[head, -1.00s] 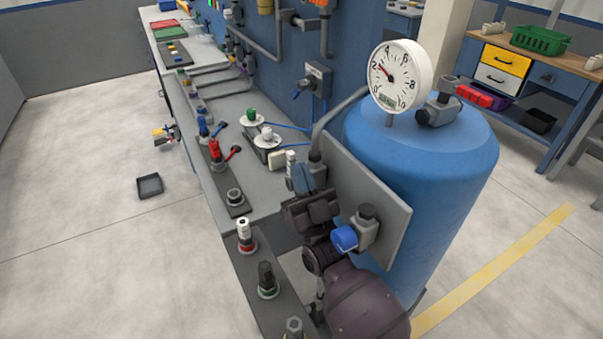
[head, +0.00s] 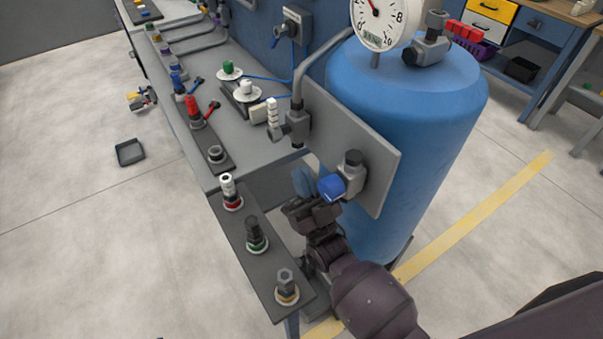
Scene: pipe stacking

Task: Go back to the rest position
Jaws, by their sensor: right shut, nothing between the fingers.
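My right gripper (head: 304,188) is at the lower middle of the head view. Its arm comes in from the bottom right. It is shut and empty, in front of the blue tank's grey side plate (head: 355,145). It appears just left of a blue-capped valve (head: 332,187); I cannot tell whether they touch. My left gripper is not in view.
A dark strip (head: 238,228) with several upright fittings lies left of my right gripper. The workbench (head: 205,85) runs behind it, with a white stack (head: 272,112). The blue tank (head: 420,120) stands to the right. Open floor (head: 80,240) is at the left.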

